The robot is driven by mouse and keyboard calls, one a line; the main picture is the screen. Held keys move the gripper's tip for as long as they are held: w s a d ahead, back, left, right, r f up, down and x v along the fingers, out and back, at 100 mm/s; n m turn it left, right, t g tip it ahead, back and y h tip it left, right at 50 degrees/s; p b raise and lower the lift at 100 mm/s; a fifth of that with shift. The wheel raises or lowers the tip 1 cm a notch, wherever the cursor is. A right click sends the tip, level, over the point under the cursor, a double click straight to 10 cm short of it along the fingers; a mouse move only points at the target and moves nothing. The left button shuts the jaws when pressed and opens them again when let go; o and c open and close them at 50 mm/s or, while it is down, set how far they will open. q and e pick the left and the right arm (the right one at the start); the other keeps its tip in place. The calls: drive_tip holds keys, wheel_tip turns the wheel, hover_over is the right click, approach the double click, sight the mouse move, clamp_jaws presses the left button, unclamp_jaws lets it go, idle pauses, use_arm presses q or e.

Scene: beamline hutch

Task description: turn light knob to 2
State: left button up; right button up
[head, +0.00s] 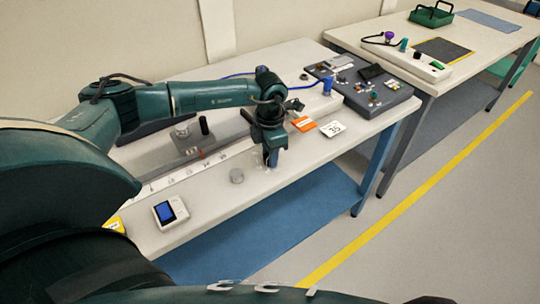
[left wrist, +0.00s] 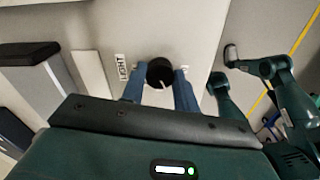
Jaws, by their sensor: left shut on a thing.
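The light knob (left wrist: 160,73) is a round black knob with a white pointer mark, in the left wrist view between my blue fingers. The pointer points down in that view, toward the gripper body. A white label reading LIGHT (left wrist: 121,67) is beside it. My left gripper (left wrist: 160,92) is shut on the knob, one finger on each side. In the head view my left gripper (head: 271,157) points down at the front part of the near table, and it hides the knob there. No scale numbers around the knob can be read.
An orange block (head: 303,124) and a white card reading 35 (head: 333,128) lie right of the gripper. A dark panel (head: 362,90) with several parts is at the far right.

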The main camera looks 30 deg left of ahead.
use_arm(q)
drive_tip(key=m+b, duration=0.2)
drive_tip(key=m, duration=0.2)
drive_tip(key=shift+m, duration=0.4)
idle(0.4)
drive_tip(key=o, duration=1)
wheel_tip(320, 180, up, 13)
drive_tip(key=shift+r, duration=0.15)
idle(0.3)
